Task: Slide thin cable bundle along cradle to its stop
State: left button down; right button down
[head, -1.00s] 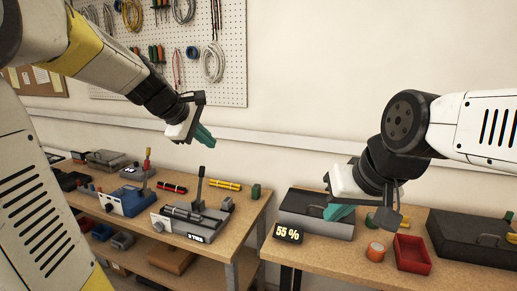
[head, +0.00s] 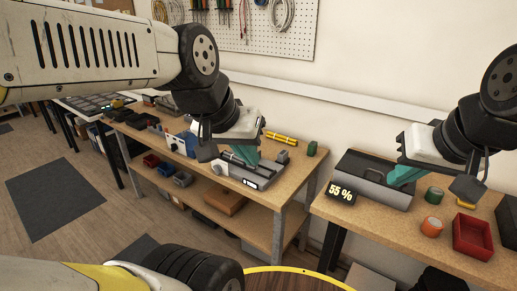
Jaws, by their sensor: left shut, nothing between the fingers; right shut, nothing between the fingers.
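A grey cradle fixture (head: 240,177) with a small white display stands on the left bench. A dark cable bundle (head: 231,159) lies along its top, partly hidden by my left gripper. My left gripper (head: 245,158) has teal fingers, is shut and empty, and hangs over the cradle; I cannot tell whether it touches the bundle. A yellow bundle (head: 281,138) lies behind the cradle on the bench. My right gripper (head: 402,177), also teal-fingered, is shut and empty at the right end of a grey case on the right bench.
The grey case (head: 368,168) has a sign reading 55 % (head: 342,194) in front. An orange roll (head: 432,226), a green roll (head: 434,195) and a red bin (head: 472,236) stand to its right. A green block (head: 311,148) stands near the left bench's right end. A gap separates the benches.

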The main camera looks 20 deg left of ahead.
aim_at(228, 156)
jog(key=i+j, duration=0.65)
jog(key=j, duration=0.15)
